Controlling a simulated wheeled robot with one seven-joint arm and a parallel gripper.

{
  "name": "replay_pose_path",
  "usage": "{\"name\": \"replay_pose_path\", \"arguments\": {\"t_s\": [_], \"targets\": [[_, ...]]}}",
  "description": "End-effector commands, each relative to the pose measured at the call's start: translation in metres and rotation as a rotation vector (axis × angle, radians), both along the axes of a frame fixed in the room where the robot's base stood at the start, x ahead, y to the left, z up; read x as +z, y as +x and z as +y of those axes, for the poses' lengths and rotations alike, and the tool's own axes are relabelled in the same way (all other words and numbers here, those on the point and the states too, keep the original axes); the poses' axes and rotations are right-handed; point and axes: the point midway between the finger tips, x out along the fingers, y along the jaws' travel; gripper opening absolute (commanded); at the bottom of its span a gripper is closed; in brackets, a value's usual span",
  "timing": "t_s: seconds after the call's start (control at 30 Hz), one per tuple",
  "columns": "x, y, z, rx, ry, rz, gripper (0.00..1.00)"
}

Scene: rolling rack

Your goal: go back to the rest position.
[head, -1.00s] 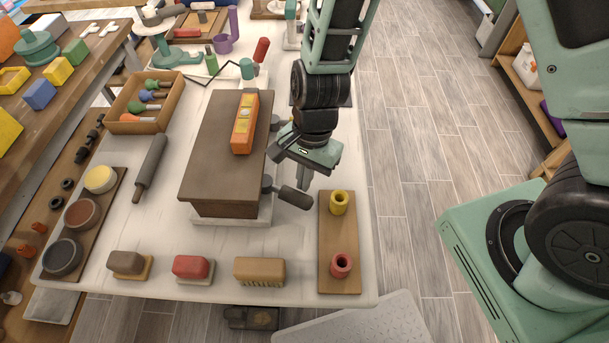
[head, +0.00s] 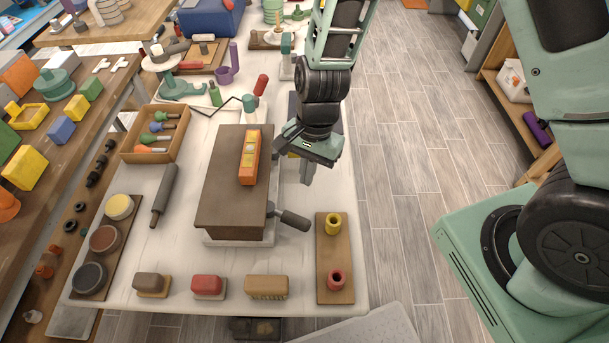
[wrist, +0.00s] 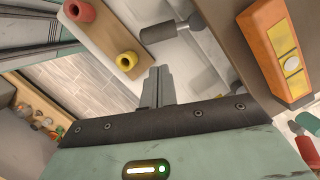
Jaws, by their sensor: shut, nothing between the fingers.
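My gripper (head: 306,172) hangs over the right side of the white table (head: 183,235), just right of a brown block-shaped stand (head: 228,195). Its fingers are together and empty; they also show together in the wrist view (wrist: 157,88). The stand has dark handles on its right side, and an orange level with yellow windows (head: 249,158) lies on its top. The gripper is apart from the level. The far handle is partly hidden by my gripper.
A wooden board with a yellow ring (head: 333,222) and a red ring (head: 336,279) lies near the front right. Several brushes, including a red one (head: 208,286), line the front edge. A tool tray (head: 128,155) stands left. Open floor (head: 405,200) lies right of the table.

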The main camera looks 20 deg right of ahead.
Motion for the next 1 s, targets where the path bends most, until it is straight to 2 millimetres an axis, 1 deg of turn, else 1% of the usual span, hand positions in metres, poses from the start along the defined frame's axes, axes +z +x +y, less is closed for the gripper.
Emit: {"name": "replay_pose_path", "arguments": {"t_s": [0.03,0.57,0.63,0.67,0.77,0.87,0.9,1.0], "targets": [[0.003,0.001,-0.001,0.0,0.0,0.0,0.0],[0.001,0.001,-0.001,0.001,0.0,0.0,0.0],[0.006,0.0,0.001,0.019,0.006,-0.005,0.0],[0.01,-0.001,0.003,0.039,0.012,-0.01,0.0],[0.033,-0.01,0.011,0.16,0.041,-0.037,0.0],[0.068,-0.028,0.02,0.365,0.079,-0.081,0.0],[0.083,-0.037,0.023,0.46,0.091,-0.102,0.0],[0.116,-0.062,0.025,0.704,0.11,-0.155,0.0]]}}
